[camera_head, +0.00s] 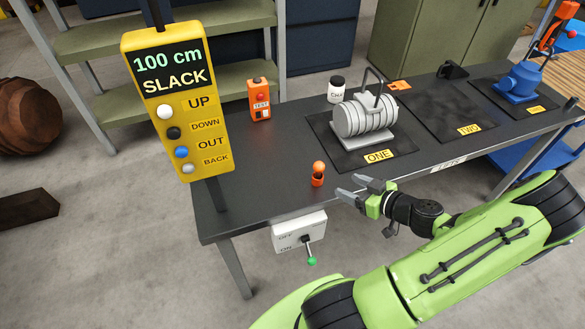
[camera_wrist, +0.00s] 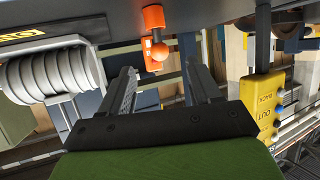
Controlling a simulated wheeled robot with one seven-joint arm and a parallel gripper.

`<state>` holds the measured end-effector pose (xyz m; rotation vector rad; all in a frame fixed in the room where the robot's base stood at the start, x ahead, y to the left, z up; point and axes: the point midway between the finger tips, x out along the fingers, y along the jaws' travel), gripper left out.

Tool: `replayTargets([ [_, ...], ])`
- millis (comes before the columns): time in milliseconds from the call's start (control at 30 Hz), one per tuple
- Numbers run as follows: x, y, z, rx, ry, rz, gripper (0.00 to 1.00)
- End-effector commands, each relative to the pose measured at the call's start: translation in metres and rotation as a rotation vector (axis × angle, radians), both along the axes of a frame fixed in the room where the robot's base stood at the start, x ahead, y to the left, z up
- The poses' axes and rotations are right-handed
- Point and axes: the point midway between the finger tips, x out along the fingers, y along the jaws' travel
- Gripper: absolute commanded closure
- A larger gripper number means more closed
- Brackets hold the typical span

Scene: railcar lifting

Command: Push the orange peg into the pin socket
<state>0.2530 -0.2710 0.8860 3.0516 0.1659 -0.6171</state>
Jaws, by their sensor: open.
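The orange peg (camera_head: 318,167) has a round ball head and stands upright near the table's front edge. Its head sits above a small orange pin socket (camera_head: 318,181), with a dark gap showing between them. My gripper (camera_head: 353,189) is open and empty, to the right of the peg, its fingers pointing toward it. In the wrist view, which is upside down, the peg's ball head (camera_wrist: 159,52) shows beyond and between my fingertips (camera_wrist: 158,65). I cannot tell how deep the peg sits.
A yellow pendant (camera_head: 190,127) reading 100 cm SLACK hangs at the left. An orange TEST box (camera_head: 260,100), a ribbed grey weight (camera_head: 364,115) and a small jar (camera_head: 337,90) stand behind. A switch box (camera_head: 298,232) with a green-tipped lever is on the table's front.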

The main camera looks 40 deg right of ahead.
Motion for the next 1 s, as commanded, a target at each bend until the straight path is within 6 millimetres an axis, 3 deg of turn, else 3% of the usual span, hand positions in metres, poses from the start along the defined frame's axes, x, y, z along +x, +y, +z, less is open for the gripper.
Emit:
replayTargets([
  [67,0.006,-0.001,-0.003,-0.004,-0.012,-0.005,0.37],
  [400,0.081,0.009,-0.034,-0.002,-0.006,0.000,0.37],
  [567,0.098,0.010,-0.040,-0.002,-0.005,-0.001,0.37],
  [800,0.139,0.015,-0.052,-0.002,-0.005,0.000,0.37],
  [1000,0.146,0.015,-0.055,-0.003,-0.002,-0.003,0.37],
])
